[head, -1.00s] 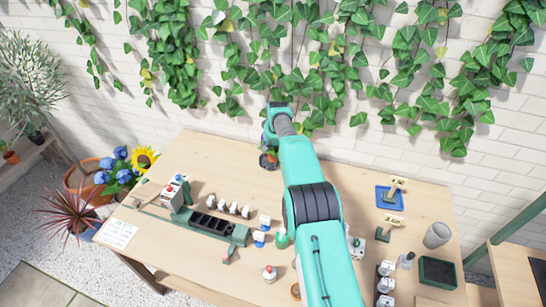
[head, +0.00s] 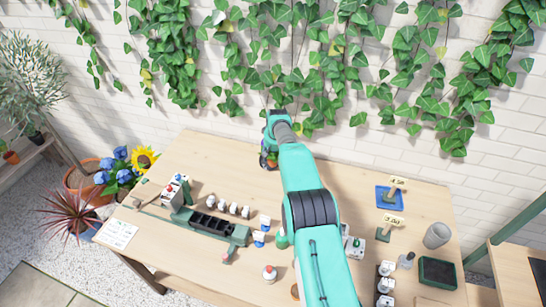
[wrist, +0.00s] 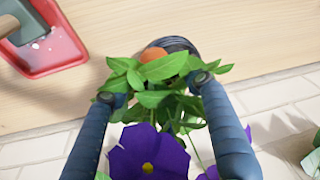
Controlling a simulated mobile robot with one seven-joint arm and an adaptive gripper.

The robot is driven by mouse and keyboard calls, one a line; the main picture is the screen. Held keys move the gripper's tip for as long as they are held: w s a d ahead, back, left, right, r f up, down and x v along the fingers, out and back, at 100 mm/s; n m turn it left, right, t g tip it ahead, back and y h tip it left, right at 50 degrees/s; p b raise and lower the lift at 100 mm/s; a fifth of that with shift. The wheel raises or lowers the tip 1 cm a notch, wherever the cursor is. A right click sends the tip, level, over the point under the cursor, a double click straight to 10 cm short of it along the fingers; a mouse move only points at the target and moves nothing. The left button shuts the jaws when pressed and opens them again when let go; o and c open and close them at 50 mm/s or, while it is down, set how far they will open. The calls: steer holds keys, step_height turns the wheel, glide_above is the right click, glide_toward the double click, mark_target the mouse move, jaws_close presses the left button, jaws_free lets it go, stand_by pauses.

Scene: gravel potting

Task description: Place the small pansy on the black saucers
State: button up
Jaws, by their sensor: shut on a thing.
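A small pansy with purple flowers (wrist: 150,155) and green leaves is between the two fingers of my gripper (wrist: 158,88) in the wrist view. A bit of its orange pot (wrist: 153,55) shows past the leaves. My gripper (head: 269,150) is shut on it at the back of the table in the head view. The black saucers (wrist: 178,43) lie right behind the pot in the wrist view, mostly covered by it and the leaves. I cannot tell whether the pot touches them.
A red tray (wrist: 60,66) lies to the left in the wrist view. In the head view, a blue tray (head: 381,203) with a sign stands at the right, and a dark green multi-cell tray (head: 205,231) at the left. The table's back left is clear.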

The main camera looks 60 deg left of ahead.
mark_target(275, 159)
steer(key=shift+f, duration=0.1)
steer(key=o, duration=1.3)
steer(key=v, duration=1.2)
stand_by(0.4)
stand_by(0.4)
